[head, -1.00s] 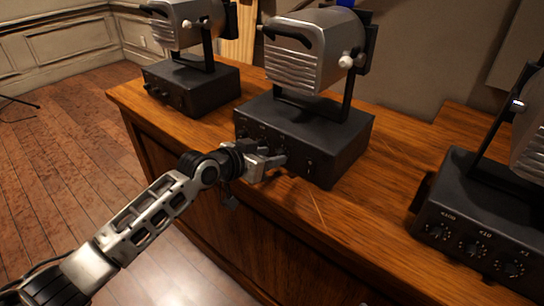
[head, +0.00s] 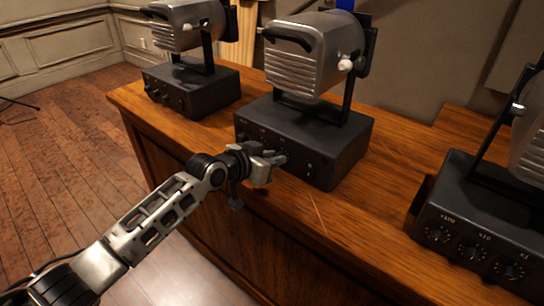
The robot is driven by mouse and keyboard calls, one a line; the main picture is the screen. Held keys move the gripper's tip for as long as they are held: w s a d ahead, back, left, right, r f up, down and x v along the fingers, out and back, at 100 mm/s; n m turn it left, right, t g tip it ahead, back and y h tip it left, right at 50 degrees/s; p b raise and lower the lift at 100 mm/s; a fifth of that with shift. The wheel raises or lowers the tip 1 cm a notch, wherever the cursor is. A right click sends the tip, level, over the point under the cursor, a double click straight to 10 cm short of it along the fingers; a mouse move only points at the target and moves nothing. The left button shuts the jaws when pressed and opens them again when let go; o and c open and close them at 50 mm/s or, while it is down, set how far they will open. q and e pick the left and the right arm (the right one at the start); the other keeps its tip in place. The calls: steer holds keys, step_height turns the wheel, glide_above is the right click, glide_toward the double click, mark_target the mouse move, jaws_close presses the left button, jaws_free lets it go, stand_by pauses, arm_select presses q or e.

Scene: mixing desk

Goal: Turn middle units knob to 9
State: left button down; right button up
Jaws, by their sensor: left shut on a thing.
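The middle unit is a black box (head: 335,150) with a silver ribbed lamp-like head (head: 313,52) on a bracket, standing on the wooden desk. Small knobs line its front panel; the upper left ones show in part. My right gripper is not in view.
A similar unit (head: 190,90) stands at the back left. Another (head: 470,215) stands at the right, its front knobs and multiplier labels in view. The wooden desk top (head: 375,205) is clear between the middle and right units.

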arm_select(q)
steer(key=shift+s+r+m+p, duration=0.1)
steer(key=shift+m+p, duration=0.2)
steer(key=shift+p, duration=0.3)
steer(key=shift+d+m+t+y+p, duration=0.15)
steer(key=shift+m+t+y+p, duration=0.25)
steer(key=shift+m+y+p, duration=0.4)
steer(key=shift+s+m+t+p, duration=0.1)
steer(key=shift+m+t+p, duration=0.2)
steer(key=shift+m+p, duration=0.3)
steer(key=shift+d+f+m+y, duration=0.1)
steer(key=shift+f+m+y, duration=0.15)
steer(key=shift+m+y, duration=0.05)
steer(key=shift+t, duration=0.3)
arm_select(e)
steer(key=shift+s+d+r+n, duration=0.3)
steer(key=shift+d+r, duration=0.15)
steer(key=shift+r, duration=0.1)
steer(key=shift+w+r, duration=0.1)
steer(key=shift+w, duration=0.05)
